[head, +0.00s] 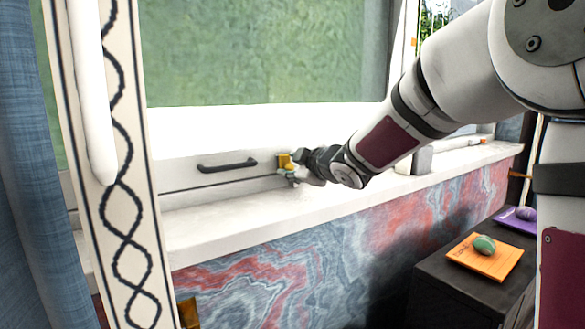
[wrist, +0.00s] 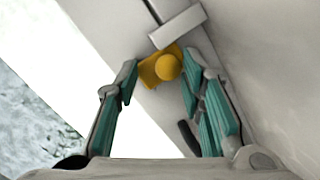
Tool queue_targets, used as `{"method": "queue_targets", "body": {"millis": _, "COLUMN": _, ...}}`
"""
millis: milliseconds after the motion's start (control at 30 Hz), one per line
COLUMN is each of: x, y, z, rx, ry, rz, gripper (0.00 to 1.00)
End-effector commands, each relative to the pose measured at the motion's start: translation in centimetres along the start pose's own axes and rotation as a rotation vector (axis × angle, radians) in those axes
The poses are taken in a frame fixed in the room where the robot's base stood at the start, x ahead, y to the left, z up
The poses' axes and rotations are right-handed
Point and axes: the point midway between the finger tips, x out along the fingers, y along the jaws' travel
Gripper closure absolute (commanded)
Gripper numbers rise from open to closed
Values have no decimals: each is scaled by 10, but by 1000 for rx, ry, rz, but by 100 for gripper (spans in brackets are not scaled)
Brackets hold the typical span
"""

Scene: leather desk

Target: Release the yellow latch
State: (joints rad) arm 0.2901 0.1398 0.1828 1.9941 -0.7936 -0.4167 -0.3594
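The yellow latch (head: 284,161) is on the lower frame of the window, to the right of a dark handle. In the wrist view the latch (wrist: 166,68) shows a round knob on a flat yellow plate. My gripper (head: 294,166) is at the latch in the head view. In the wrist view my gripper (wrist: 160,72) is open, with one teal-padded finger on each side of the latch. A gap shows between the left finger and the latch; I cannot tell whether the right finger touches it.
A dark handle (head: 227,165) is on the window frame. The white sill (head: 230,224) runs below it. A patterned post (head: 122,190) stands at left. At lower right, a dark cabinet (head: 440,262) bears an orange board (head: 470,262) with a green object (head: 484,245).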

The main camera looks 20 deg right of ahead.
Motion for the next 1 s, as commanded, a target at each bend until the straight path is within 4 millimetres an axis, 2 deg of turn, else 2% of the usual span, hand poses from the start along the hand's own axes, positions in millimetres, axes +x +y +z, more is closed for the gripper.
{"method": "queue_targets", "body": {"millis": 367, "x": -4, "y": -4, "z": 1, "rx": 0, "ry": -2, "rz": -7, "gripper": 61}}
{"method": "queue_targets", "body": {"millis": 467, "x": -16, "y": -3, "z": 0, "rx": -1, "ry": -2, "rz": -6, "gripper": 61}}
{"method": "queue_targets", "body": {"millis": 800, "x": -83, "y": -2, "z": 0, "rx": -2, "ry": -2, "rz": -3, "gripper": 61}}
{"method": "queue_targets", "body": {"millis": 1000, "x": -110, "y": -2, "z": 0, "rx": -1, "ry": -2, "rz": -5, "gripper": 61}}
